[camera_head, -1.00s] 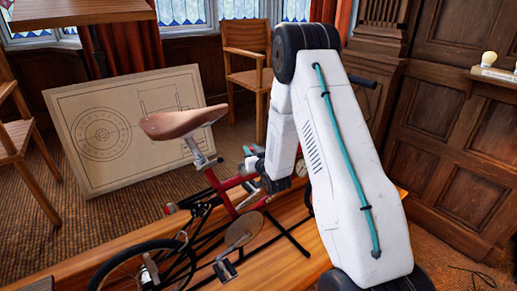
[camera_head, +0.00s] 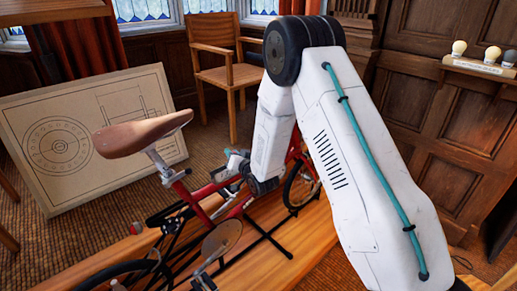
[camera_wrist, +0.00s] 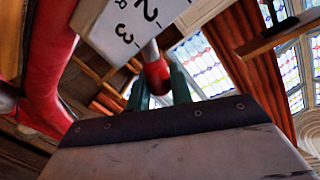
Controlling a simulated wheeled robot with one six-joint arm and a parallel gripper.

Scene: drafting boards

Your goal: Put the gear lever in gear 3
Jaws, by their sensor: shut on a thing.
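The gear lever (camera_wrist: 156,72) shows in the wrist view as a pale rod with a red end, running to a white numbered plate (camera_wrist: 122,30). In the head view my gripper (camera_head: 230,160) is beside the red bicycle (camera_head: 198,197), below the saddle's right side. The lever's slot position cannot be told.
The bicycle stands on a wooden platform (camera_head: 310,238). Its brown saddle (camera_head: 140,137) rises left of my gripper. A drawing board (camera_head: 85,165) leans behind, with a wooden chair (camera_head: 222,70) farther back. A shelf with bulbs (camera_head: 478,68) is on the right wall.

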